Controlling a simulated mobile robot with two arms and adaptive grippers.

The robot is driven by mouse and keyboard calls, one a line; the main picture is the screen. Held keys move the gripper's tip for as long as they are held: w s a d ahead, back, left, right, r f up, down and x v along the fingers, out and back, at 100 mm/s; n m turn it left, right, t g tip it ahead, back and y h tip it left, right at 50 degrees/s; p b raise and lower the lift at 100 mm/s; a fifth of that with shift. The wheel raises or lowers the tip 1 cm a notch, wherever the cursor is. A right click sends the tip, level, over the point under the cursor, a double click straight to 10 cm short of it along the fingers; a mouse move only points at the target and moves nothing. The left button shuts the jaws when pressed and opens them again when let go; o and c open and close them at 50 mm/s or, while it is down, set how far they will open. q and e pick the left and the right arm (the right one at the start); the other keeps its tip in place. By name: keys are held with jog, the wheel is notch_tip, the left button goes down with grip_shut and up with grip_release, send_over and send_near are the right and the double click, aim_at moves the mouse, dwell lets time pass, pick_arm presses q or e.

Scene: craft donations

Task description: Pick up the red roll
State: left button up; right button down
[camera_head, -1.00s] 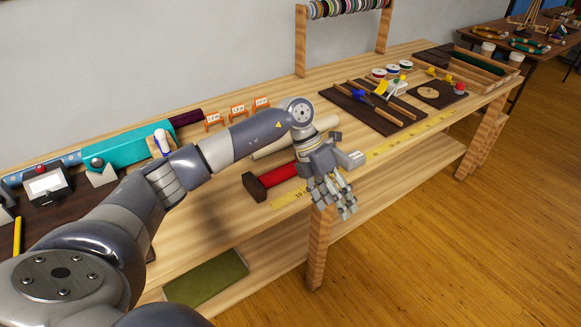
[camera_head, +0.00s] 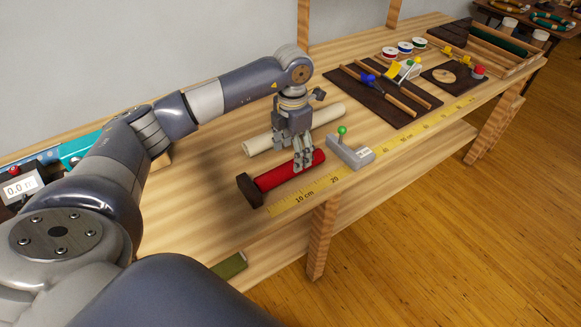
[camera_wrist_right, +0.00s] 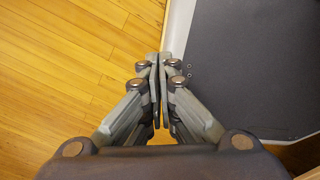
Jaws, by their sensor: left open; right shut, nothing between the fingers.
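The red roll (camera_head: 277,177) lies on the wooden table near its front edge, in the head view. A dark brown block (camera_head: 249,189) stands at its left end. My left gripper (camera_head: 303,168) points down over the right part of the roll with its fingers open. The fingers hide a piece of the roll; I cannot tell whether they touch it. My right gripper (camera_wrist_right: 161,125) shows only in the right wrist view, shut and empty, above the wooden floor.
A cream roll (camera_head: 262,147) lies just behind the red roll. A grey device with a green knob (camera_head: 350,153) stands to the right. A yellow measuring strip (camera_head: 290,203) runs along the front edge. A dark board with tools (camera_head: 372,106) lies farther right.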

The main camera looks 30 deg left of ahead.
aim_at(291, 163)
pick_arm(q)
jog(key=shift+f, duration=0.4)
jog(key=f, duration=0.2)
jog(key=f+p, duration=0.1)
jog(key=f, duration=0.1)
jog(key=shift+s+a+f, duration=0.1)
jog(key=shift+s+a, duration=0.05)
jog(key=shift+s, duration=0.05)
jog(key=shift+f, duration=0.2)
jog(key=c, duration=1.2)
jog(key=shift+r, duration=0.1)
pick_arm(e)
jog(key=shift+w+a+r, duration=0.25)
jog(key=shift+w+r, duration=0.15)
jog(key=shift+w, duration=0.1)
jog(key=shift+w+a+r, duration=0.25)
jog(key=shift+w+r, duration=0.15)
jog(key=shift+w, duration=0.1)
